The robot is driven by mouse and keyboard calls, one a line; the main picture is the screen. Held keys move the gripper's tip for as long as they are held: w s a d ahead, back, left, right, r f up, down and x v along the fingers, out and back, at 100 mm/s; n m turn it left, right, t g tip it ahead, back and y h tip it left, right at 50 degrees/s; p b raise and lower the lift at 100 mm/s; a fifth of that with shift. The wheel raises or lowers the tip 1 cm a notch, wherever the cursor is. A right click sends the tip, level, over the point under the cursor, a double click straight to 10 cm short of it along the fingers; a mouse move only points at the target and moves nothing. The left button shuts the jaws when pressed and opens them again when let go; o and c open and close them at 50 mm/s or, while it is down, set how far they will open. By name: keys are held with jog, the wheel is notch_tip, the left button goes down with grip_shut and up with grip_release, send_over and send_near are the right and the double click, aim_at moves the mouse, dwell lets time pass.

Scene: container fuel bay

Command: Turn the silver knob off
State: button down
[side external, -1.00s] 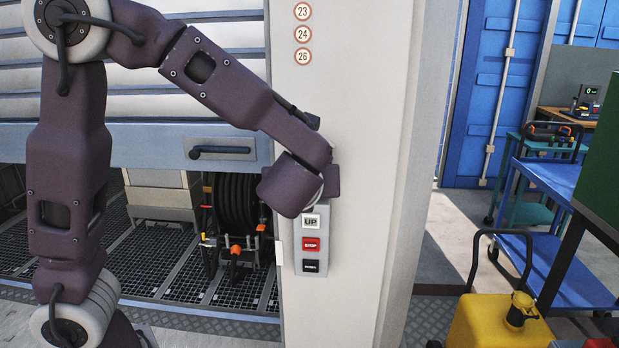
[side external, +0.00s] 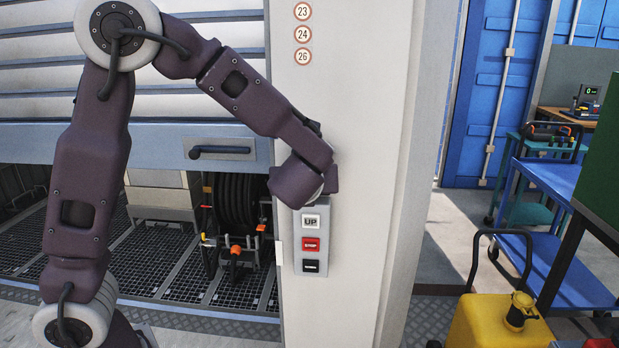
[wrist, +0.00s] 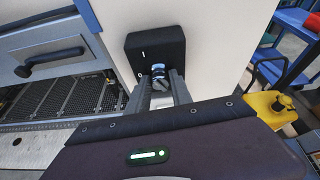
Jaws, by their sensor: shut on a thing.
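The silver knob (wrist: 159,84) sits on a black switch box (wrist: 156,48) on the pale wall panel in the wrist view. The box has small white markings on its face. The two fingers of my gripper (wrist: 160,88) reach up to the knob, one on each side, and are shut on it. In the side external view the end of my arm is against the wall panel, above the button box; my fingers, the knob and the switch box are hidden there behind my wrist.
A grey button box (side external: 311,240) with UP, red STOP and black buttons is just below my wrist. A shutter with a dark handle (side external: 221,150) and a hose reel (side external: 237,203) are left. A yellow can (side external: 497,322) and a blue cart (side external: 556,184) stand right.

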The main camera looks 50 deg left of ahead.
jog(key=shift+s+a+f+n+t+h, duration=0.1)
jog(key=shift+n+t+h, duration=0.55)
jog(key=shift+n, duration=0.75)
jog(key=shift+s+a+f+n+t+h, duration=0.1)
jog(key=shift+n+t+h, duration=0.25)
jog(key=shift+n+t, duration=0.8)
jog(key=shift+s+a+n+t+h, duration=0.1)
jog(key=shift+n+t+h, duration=0.4)
jog(key=shift+n, duration=1.15)
jog(key=c, duration=1.1)
grip_release()
jog(key=shift+c, duration=0.2)
